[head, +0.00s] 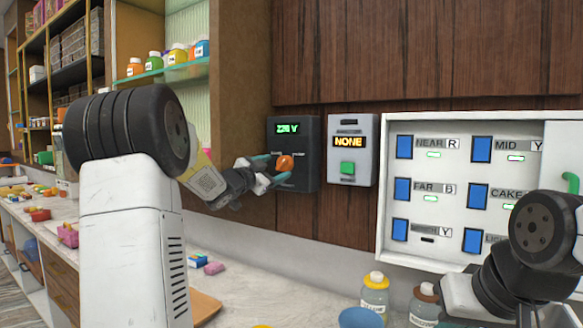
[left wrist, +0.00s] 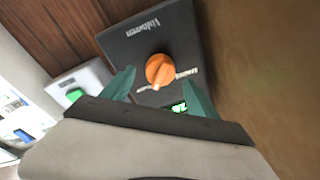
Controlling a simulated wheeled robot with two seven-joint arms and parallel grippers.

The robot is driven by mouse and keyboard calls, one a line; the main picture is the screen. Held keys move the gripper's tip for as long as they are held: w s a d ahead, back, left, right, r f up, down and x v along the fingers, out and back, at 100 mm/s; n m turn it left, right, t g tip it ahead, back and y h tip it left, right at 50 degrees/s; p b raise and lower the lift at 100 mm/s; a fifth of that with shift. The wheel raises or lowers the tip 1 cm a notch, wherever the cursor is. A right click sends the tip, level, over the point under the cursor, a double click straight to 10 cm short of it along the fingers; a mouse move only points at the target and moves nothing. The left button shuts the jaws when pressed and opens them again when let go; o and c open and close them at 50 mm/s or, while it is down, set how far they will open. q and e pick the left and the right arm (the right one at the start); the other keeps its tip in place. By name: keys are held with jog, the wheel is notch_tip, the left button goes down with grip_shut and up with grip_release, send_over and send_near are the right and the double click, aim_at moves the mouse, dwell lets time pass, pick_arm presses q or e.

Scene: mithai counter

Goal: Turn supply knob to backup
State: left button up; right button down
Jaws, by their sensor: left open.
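The orange supply knob (head: 285,163) sits on a dark wall box (head: 307,130) with a lit green display at its top. In the left wrist view the knob (left wrist: 160,70) is near the middle of the box face (left wrist: 180,30), with a pale pointer mark at its edge; the printed labels are too blurred to read. My left gripper (head: 278,168) is open, its teal fingers on either side of the knob in the head view. I cannot tell whether they touch it. My right arm shows at the lower right, but its fingertips are not clearly visible.
A grey box (head: 364,170) reading NONE, with a green button (head: 347,168), is right of the knob box. A white panel (head: 388,240) with blue switches is farther right. Bottles (head: 375,296) and a blue bowl (head: 361,318) stand on the counter below. A wooden side wall is close by.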

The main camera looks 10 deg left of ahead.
pick_arm(q)
jog(key=shift+v, duration=2.25)
